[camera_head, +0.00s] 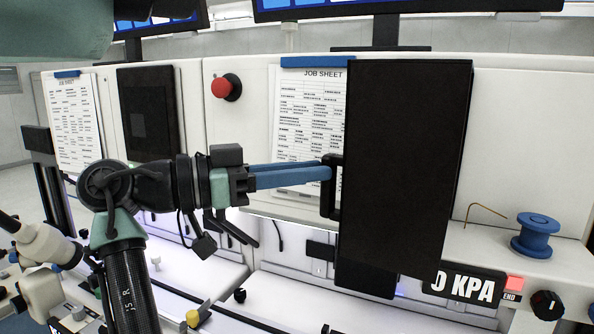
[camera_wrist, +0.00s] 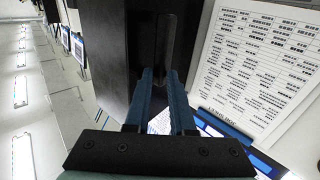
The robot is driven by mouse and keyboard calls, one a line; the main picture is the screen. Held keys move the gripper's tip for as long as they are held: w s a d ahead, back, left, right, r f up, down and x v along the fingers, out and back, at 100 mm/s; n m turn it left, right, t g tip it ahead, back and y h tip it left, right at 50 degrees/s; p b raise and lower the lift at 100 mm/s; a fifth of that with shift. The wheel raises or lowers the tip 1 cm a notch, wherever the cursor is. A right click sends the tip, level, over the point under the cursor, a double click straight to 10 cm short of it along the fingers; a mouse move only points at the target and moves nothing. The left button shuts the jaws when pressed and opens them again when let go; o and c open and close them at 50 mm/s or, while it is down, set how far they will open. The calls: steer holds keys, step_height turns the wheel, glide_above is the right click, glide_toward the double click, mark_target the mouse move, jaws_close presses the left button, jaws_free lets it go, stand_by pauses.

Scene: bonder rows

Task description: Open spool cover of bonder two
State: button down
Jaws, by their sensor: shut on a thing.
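The black spool cover (camera_head: 410,150) is a tall dark panel on the right-hand machine. It overlaps the right part of the job sheet, and its dark side also fills the upper middle of the wrist view (camera_wrist: 104,45). A black bar handle (camera_head: 331,196) is on its left edge. My gripper (camera_head: 328,172) reaches in from the left with long blue fingers, shut on this handle. The wrist view shows the fingertips (camera_wrist: 163,76) at the handle's lower part (camera_wrist: 176,45). A blue spool (camera_head: 537,235) sits in the open at right, next to a bent copper-coloured wire.
A job sheet (camera_head: 302,130) hangs on the white machine front behind my fingers. A red stop button (camera_head: 227,87) is left of it. A "0 KPA" display (camera_head: 465,286) and black knob (camera_head: 547,305) are at lower right. Another dark panel (camera_head: 150,110) is at left.

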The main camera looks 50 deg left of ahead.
steer(key=shift+w+d+r, duration=0.25)
steer(key=shift+w, duration=0.2)
steer(key=c, duration=1.1)
jaws_free()
steer(key=shift+c, duration=0.2)
steer(key=shift+o, duration=1.2)
steer(key=shift+w+f, duration=0.1)
steer(key=shift+w, duration=0.2)
steer(key=shift+o, duration=1.1)
steer(key=shift+w+f, duration=0.35)
steer(key=shift+w, duration=0.25)
steer(key=shift+s, duration=0.3)
steer(key=b+v, duration=0.4)
steer(key=v, duration=0.9)
steer(key=shift+a, duration=0.2)
